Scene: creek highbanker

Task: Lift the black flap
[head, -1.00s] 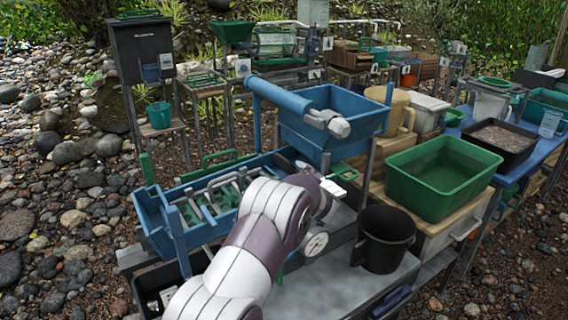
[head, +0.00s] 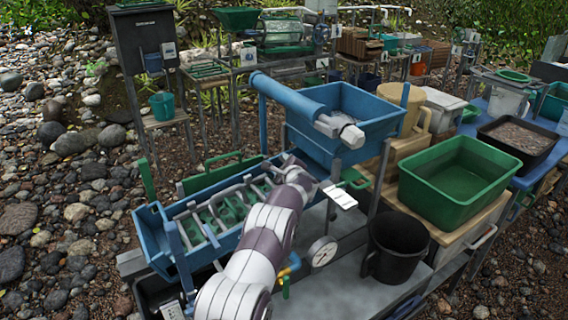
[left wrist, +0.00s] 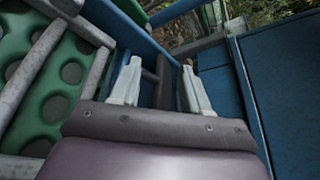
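My left gripper (head: 290,160) is at the upper end of the blue sluice trough (head: 187,268), beside the blue hopper (head: 350,112). In the left wrist view its two pale fingers (left wrist: 161,68) are apart, so the gripper is open. A dark strip (left wrist: 164,85) shows between and beyond the fingers; it may be the black flap, but I cannot tell for sure or whether the fingers touch it. In the head view I cannot make out the flap; my arm and the hopper cover that spot. My right gripper is not in view.
Green matting with grey bars (left wrist: 60,90) lies left of the fingers, and a blue wall (left wrist: 290,90) stands close on the right. A black bucket (head: 396,250), a pressure gauge (head: 322,252) and a green tub (head: 458,182) stand to the right of my arm.

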